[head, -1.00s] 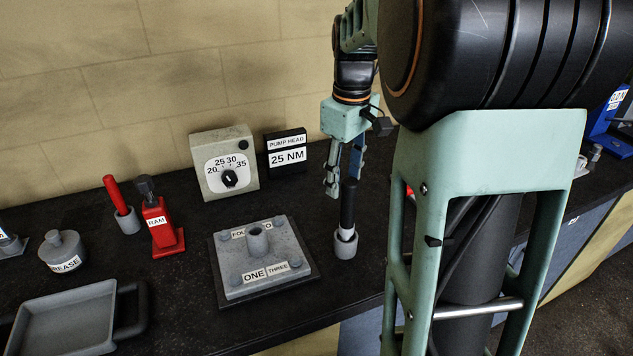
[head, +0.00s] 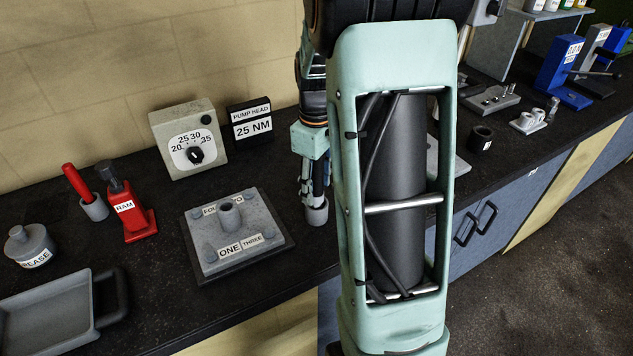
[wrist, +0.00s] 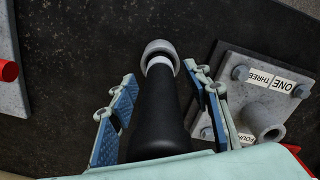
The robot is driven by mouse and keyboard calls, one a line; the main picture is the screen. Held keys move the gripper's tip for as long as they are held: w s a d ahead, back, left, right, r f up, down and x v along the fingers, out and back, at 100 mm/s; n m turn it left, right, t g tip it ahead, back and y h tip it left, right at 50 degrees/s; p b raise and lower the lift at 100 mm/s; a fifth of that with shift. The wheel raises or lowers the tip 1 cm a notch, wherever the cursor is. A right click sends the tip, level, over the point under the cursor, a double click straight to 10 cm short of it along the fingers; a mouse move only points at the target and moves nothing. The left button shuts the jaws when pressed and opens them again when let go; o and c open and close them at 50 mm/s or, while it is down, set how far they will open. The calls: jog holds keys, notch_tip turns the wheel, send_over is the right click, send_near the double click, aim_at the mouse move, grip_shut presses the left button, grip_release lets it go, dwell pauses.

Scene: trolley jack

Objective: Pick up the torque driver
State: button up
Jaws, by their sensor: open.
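The torque driver (wrist: 160,118) has a thick black handle and a pale band where it enters a round grey cup (wrist: 160,50). In the wrist view it stands between the two blue-padded fingers of my gripper (wrist: 166,84), which is open. Dark gaps show between the handle and the fingers near their tips; contact farther down is unclear. In the head view my gripper (head: 314,182) is low, just above the grey cup (head: 317,212). There the fingers and my arm hide most of the driver.
A grey plate with a central post (head: 232,240) sits left of the cup, close to my gripper. Behind are a dial box (head: 190,140) and a "PUMP HEAD 25 NM" sign (head: 252,122). A red ram (head: 130,207) and grey tray (head: 45,310) are farther left.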

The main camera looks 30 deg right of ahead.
jog(key=shift+f, duration=0.4)
jog(key=shift+c, duration=0.3)
grip_shut()
jog(key=shift+r, duration=0.1)
